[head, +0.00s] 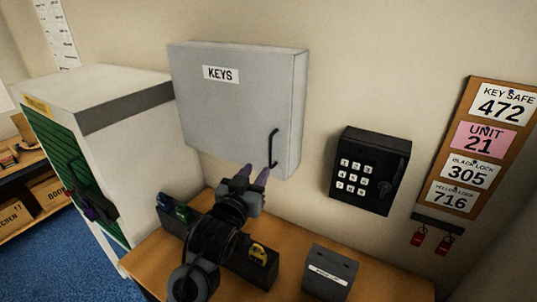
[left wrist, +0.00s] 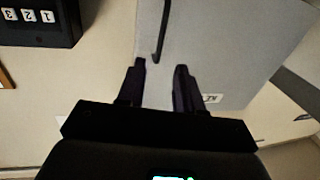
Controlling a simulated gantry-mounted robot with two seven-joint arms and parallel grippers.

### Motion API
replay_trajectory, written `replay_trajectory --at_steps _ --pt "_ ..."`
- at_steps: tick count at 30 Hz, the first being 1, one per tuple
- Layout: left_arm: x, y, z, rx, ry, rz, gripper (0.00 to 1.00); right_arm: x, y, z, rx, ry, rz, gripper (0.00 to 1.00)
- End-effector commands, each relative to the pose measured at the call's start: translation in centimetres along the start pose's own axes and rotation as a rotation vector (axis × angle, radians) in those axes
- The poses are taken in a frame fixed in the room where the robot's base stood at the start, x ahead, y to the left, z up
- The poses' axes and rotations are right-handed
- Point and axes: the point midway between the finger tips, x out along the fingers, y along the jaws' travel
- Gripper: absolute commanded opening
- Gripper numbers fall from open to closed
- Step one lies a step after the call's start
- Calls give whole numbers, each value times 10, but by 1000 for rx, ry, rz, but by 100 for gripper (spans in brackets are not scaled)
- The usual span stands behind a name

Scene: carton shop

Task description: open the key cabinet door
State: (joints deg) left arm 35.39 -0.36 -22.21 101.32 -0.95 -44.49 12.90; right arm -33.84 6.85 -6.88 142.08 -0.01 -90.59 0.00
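The key cabinet (head: 225,110) is a grey wall box with a KEYS label, and its door looks shut. Its black bar handle (head: 271,148) is at the lower right of the door. My left gripper (head: 256,175) is just below the handle in the head view. In the left wrist view my left gripper's fingers (left wrist: 158,76) are apart with nothing between their tips. The handle (left wrist: 160,38) shows there just beyond the tips, in line with the gap but nearer the left finger; I cannot tell whether they touch. My right gripper is not in view.
A black keypad box (head: 370,170) is on the wall at right, beside a code board (head: 480,150) with red tags below. A wooden counter (head: 385,280) carries a grey box (head: 330,272) and a dark tray. A white cabinet with a green front (head: 60,165) stands at left.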

Motion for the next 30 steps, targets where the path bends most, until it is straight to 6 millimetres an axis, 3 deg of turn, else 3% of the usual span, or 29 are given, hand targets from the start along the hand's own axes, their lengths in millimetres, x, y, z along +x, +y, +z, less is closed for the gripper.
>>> replay_trajectory --at_steps 18,30 --pt "82 0 -2 0 -2 0 36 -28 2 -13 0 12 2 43" --pt "101 0 1 0 -2 0 36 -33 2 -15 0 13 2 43"
